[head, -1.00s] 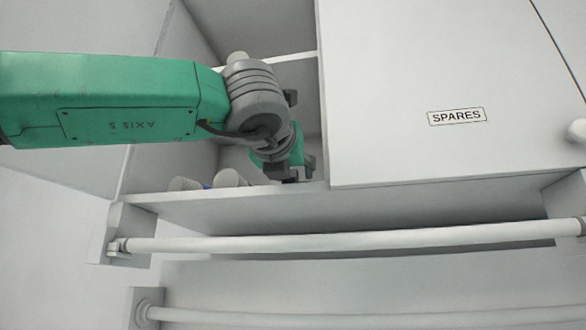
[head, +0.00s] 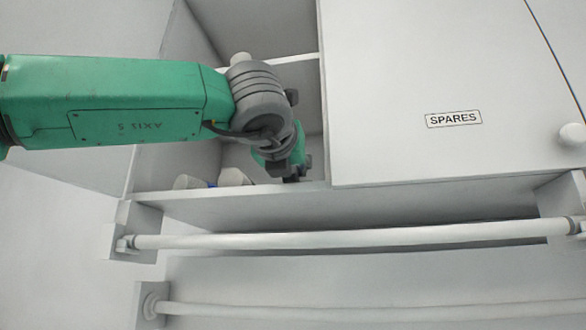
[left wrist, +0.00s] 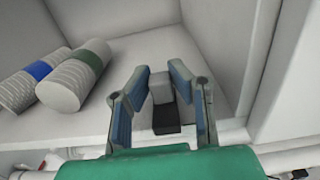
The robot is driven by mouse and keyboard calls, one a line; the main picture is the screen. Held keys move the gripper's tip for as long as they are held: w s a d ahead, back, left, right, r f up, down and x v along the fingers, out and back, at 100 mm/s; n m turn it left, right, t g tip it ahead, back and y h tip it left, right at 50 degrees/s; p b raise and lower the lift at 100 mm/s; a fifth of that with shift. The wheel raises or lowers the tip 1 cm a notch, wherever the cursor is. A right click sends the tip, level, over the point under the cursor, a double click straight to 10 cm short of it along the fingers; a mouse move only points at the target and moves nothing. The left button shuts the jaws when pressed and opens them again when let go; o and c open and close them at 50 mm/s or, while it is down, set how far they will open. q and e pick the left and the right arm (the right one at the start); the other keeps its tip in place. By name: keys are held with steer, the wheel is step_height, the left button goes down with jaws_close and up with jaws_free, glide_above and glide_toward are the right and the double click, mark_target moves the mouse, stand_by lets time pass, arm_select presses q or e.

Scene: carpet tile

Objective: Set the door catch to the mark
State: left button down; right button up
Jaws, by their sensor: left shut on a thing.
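My left gripper (head: 292,170) reaches into the open cabinet bay, low beside the edge of the door marked SPARES (head: 400,85). In the left wrist view my left gripper (left wrist: 161,78) has its blue-padded fingers shut on the door catch (left wrist: 161,91), a small grey block with a black part at its near end. The catch sits at the front edge of the bay floor. In the head view the gripper hides the catch. I cannot make out the mark in either view. My right gripper is not in view.
Two ribbed pale rolls, one with a blue band (left wrist: 39,70) and one with a green band (left wrist: 88,58), lie on the bay floor left of the gripper. A white rail (head: 350,238) runs below the bay. A round knob (head: 572,134) is on the door.

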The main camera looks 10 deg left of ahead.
arm_select(q)
steer(key=c, duration=1.8)
jaws_free()
steer(key=shift+w+r, duration=0.1)
steer(key=shift+w, duration=0.15)
steer(key=o, duration=0.4)
steer(key=shift+w, duration=0.3)
steer(key=shift+c, duration=0.2)
steer(key=shift+s, duration=0.45)
steer(key=s, duration=1.1)
steer(key=shift+s, duration=0.1)
